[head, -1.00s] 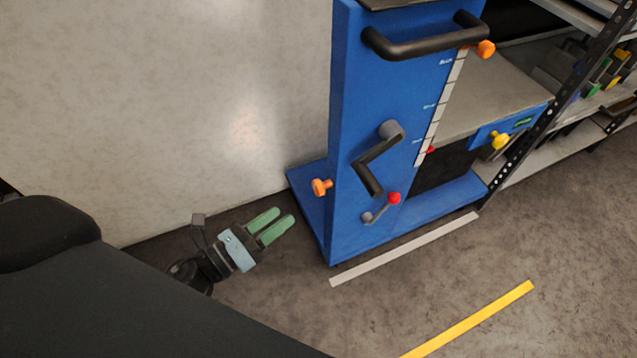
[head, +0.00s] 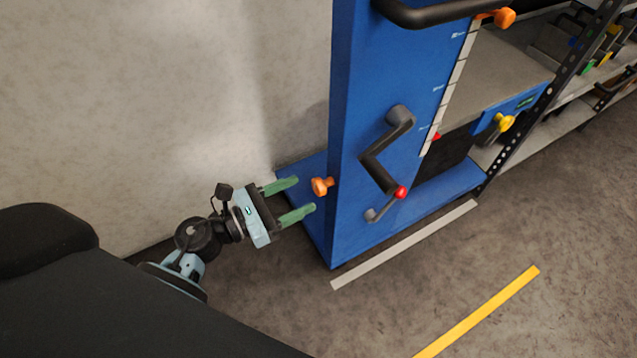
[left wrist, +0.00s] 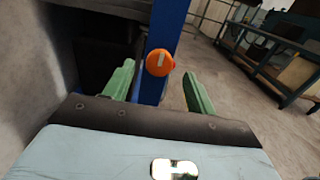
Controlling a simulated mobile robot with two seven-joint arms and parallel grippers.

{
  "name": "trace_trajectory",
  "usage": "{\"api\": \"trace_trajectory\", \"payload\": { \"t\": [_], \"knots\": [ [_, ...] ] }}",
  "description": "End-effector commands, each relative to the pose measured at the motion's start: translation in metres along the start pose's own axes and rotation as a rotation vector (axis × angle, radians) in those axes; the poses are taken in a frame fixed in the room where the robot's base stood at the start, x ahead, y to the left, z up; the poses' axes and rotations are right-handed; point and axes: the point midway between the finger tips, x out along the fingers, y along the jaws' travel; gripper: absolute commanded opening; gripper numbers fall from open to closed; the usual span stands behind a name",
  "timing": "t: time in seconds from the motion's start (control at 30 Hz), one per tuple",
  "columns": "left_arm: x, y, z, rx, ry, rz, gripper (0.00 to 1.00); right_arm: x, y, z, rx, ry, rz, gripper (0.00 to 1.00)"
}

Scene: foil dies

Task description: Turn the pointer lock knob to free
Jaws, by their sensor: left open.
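An orange knob (head: 322,187) sticks out from the left side of the blue column (head: 365,90). In the left wrist view the knob (left wrist: 160,62) is round, with a pale bar across its face. My left gripper (head: 305,194) is open, its green fingers pointing at this knob. In the left wrist view the knob appears between the two fingertips, a little beyond them, apparently untouched. A second orange knob (head: 503,17) sits at the top of the white scale. No label tells which is the pointer lock. My right gripper is not in view.
A black crank (head: 380,160), a small red-tipped lever (head: 385,204) and a black handle (head: 440,12) are on the column's front. A yellow knob (head: 503,122) is right. The wall stands behind my gripper; the floor in front is open.

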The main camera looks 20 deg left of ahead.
Motion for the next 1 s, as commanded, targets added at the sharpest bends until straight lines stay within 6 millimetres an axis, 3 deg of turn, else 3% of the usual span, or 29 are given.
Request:
{"api": "trace_trajectory", "payload": {
  "t": [0.33,0.77,1.0],
  "knots": [
    [0.049,0.0,0.0,-0.003,-0.002,0.0,0.56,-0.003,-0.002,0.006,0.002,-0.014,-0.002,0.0],
    [0.058,-0.001,0.0,-0.003,0.0,0.0,0.56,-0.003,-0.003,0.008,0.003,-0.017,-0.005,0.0],
    [0.058,-0.001,0.0,-0.003,0.0,0.0,0.25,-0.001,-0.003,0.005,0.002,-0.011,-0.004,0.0]
  ]
}}
